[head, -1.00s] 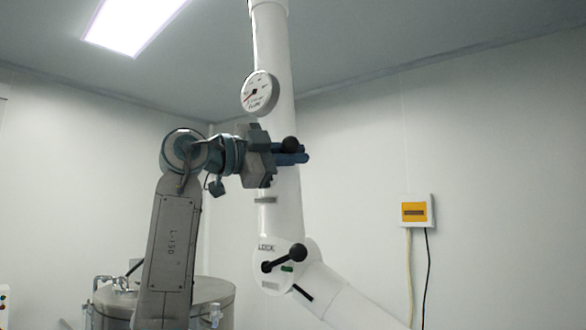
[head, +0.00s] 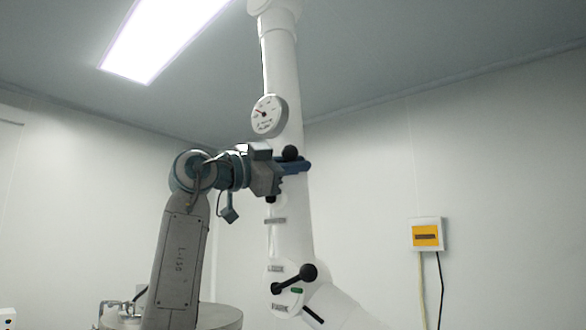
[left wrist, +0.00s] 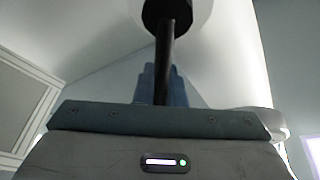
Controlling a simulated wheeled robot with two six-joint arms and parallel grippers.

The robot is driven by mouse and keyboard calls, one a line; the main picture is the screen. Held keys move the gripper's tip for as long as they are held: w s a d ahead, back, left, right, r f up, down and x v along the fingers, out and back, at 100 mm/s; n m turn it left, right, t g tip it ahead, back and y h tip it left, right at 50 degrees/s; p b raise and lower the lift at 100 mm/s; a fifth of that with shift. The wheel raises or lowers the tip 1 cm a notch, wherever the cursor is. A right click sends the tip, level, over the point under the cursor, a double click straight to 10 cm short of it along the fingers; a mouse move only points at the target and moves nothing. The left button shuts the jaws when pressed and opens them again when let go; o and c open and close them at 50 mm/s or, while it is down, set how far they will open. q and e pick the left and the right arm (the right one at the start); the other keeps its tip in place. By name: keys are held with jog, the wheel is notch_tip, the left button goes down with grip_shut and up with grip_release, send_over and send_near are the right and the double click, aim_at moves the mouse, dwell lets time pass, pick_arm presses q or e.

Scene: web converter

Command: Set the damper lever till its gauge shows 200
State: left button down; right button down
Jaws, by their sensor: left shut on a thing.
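The damper lever shows as a black ball knob (head: 290,152) on the white vertical duct (head: 285,75). My left gripper (head: 296,165) is shut on this lever, its blue fingers just below the knob. In the left wrist view the lever's black rod (left wrist: 165,60) rises from the blue fingers (left wrist: 148,85), with the knob above. The round white gauge (head: 268,115) is on the duct above the lever. Its needle points to the upper left; the numbers are too small to read. My right gripper is not in view.
A second black lever (head: 295,279) is on the duct's lower joint, below my gripper. A metal vessel (head: 215,317) stands at the lower left behind my arm. A yellow and white box (head: 427,235) with cables is on the right wall.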

pick_arm(q)
jog(key=shift+s+r, duration=0.25)
jog(key=shift+r, duration=0.15)
jog(key=c, duration=1.5)
grip_release()
jog(key=shift+s+d, duration=0.25)
jog(key=shift+s, duration=0.05)
jog(key=shift+s+a+f+b, duration=0.15)
jog(key=shift+a+f+b, duration=0.15)
jog(key=shift+a+b, duration=0.15)
jog(key=b+v, duration=0.5)
jog(key=v, duration=0.4)
jog(key=shift+s+a, duration=0.25)
jog(key=shift+a, duration=0.1)
jog(key=shift+c, duration=0.2)
